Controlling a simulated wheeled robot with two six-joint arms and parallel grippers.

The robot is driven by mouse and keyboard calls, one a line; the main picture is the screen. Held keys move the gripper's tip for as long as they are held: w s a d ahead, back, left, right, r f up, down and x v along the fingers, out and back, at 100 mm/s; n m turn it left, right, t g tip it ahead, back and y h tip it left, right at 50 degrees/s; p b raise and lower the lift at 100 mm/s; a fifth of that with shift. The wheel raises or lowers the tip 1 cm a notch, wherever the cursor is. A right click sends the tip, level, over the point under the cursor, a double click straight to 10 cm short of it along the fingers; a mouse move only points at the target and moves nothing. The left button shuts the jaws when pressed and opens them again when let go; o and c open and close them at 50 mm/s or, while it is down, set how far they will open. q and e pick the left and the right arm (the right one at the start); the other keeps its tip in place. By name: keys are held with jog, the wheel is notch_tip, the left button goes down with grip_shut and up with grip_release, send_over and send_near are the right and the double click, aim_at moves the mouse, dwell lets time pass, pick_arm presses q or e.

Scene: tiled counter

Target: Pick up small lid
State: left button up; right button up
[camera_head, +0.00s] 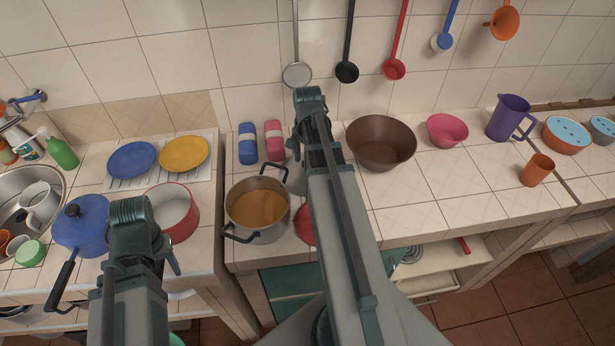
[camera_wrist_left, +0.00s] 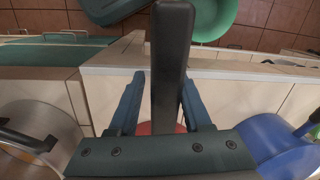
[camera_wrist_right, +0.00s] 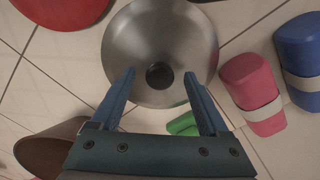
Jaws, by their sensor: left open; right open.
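A round steel lid (camera_wrist_right: 150,40) with a dark knob lies on the tiled counter in the right wrist view. My right gripper (camera_wrist_right: 160,88) is open above it, its fingertips either side of the knob in the picture; I cannot tell the height. In the head view my right arm hides this lid. A red round thing (camera_head: 305,225), partly hidden beside that arm, may be another lid; it seems to show at the top left of the right wrist view (camera_wrist_right: 60,8). My left gripper (camera_wrist_left: 163,90) is open, with a long black handle (camera_wrist_left: 170,50) showing between its fingers.
A pot of orange-brown liquid (camera_head: 232,216) stands left of my right arm. A pink block (camera_wrist_right: 250,90) and a blue block (camera_wrist_right: 303,55) lie near the steel lid. A brown bowl (camera_head: 385,152) stands to the right. A red pot (camera_head: 185,222) and blue pan (camera_head: 80,232) are near my left arm.

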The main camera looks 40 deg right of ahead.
pick_arm(q)
jog(key=shift+r, duration=0.1)
pick_arm(e)
grip_shut()
dwell(0.3)
pick_arm(q)
jog(key=shift+r, duration=0.1)
pick_arm(e)
jog(key=shift+r, duration=0.2)
pick_arm(q)
notch_tip(320, 180, up, 10)
jog(key=p, duration=1)
pick_arm(e)
notch_tip(320, 180, up, 10)
pick_arm(q)
jog(key=shift+s, duration=0.15)
pick_arm(e)
jog(key=shift+s+f, duration=0.15)
jog(key=shift+f, duration=0.05)
